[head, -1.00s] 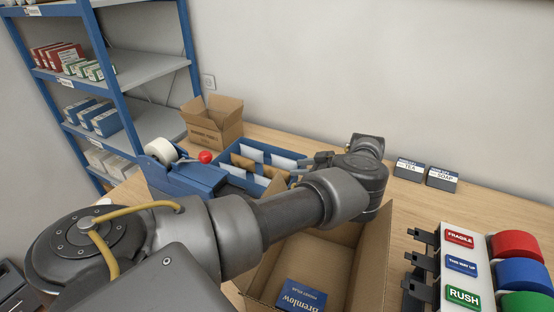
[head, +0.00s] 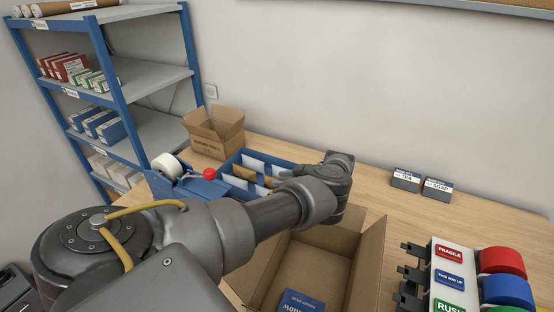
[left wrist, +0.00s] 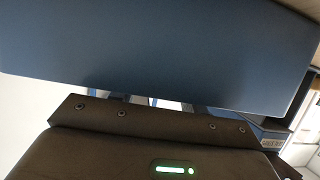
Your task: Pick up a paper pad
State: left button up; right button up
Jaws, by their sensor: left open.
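A blue divided tray (head: 233,158) stands on the counter. White pads (head: 254,165) and brown padded pieces (head: 243,173) stand in its compartments; I cannot tell which are paper pads. My left gripper (head: 284,175) is open at the tray's right side, its fingers partly hidden by my wrist. In the left wrist view a blue tray wall (left wrist: 150,50) fills the top, close to the gripper body. Small white and blue pieces show in the gap below it. No pad is visibly held. My right gripper is out of view.
An open carton (head: 300,275) with a blue box (head: 300,301) inside stands below my left arm. A tape dispenser (head: 172,166) is left of the tray, with a smaller carton (head: 214,133) behind. Label holders and tape rolls (head: 502,262) are at right.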

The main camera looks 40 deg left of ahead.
pick_arm(q)
jog(key=c, duration=0.7)
notch_tip(320, 180, up, 10)
jog(key=shift+b, duration=0.7)
